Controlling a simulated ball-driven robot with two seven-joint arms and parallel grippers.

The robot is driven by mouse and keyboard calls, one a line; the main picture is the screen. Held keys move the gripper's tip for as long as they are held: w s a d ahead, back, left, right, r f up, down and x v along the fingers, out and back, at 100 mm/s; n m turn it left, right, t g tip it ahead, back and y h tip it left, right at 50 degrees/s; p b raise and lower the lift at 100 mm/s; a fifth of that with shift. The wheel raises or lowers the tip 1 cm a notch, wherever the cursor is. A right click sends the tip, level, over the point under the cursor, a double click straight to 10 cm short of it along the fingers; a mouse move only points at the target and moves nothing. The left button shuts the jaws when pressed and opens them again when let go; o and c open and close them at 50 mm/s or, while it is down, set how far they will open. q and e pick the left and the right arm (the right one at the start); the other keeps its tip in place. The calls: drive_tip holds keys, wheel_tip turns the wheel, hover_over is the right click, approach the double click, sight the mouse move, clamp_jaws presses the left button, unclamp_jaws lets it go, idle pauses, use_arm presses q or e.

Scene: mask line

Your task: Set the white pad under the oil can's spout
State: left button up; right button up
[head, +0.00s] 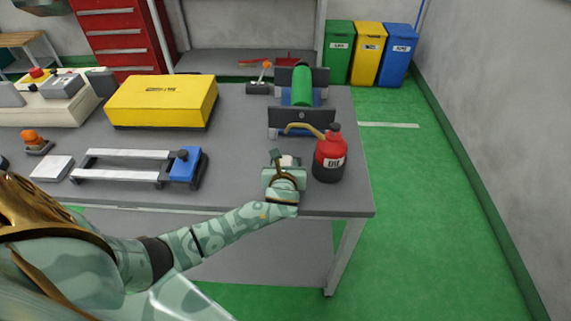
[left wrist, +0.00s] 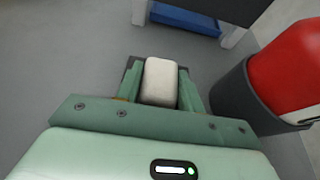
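The white pad (left wrist: 160,82) sits between the two fingers of my left gripper (head: 286,164), with a finger against each side. In the head view only a little of the pad (head: 287,160) shows past the gripper. The red and black oil can (head: 330,155) stands upright near the table's right end, just right of my left gripper. Its tan spout (head: 303,129) points left, a little beyond the gripper. The can (left wrist: 285,70) also shows at the right in the left wrist view, close to the right finger. My right gripper is out of view.
A grey fixture with a green roller (head: 302,86) stands behind the can. A rail frame with a blue block (head: 184,165), a flat white square (head: 52,168) and a yellow case (head: 161,101) lie to the left. The grey tabletop (head: 235,150) left of the gripper is clear.

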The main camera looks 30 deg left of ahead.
use_arm(q)
drive_tip(key=o, duration=0.3)
drive_tip(key=shift+s+r, duration=0.1)
drive_tip(key=shift+r, duration=0.15)
drive_tip(key=p+v, duration=0.4)
drive_tip(key=v, duration=0.7)
drive_tip(key=shift+s+d, duration=0.25)
drive_tip(key=shift+s, duration=0.1)
idle(0.8)
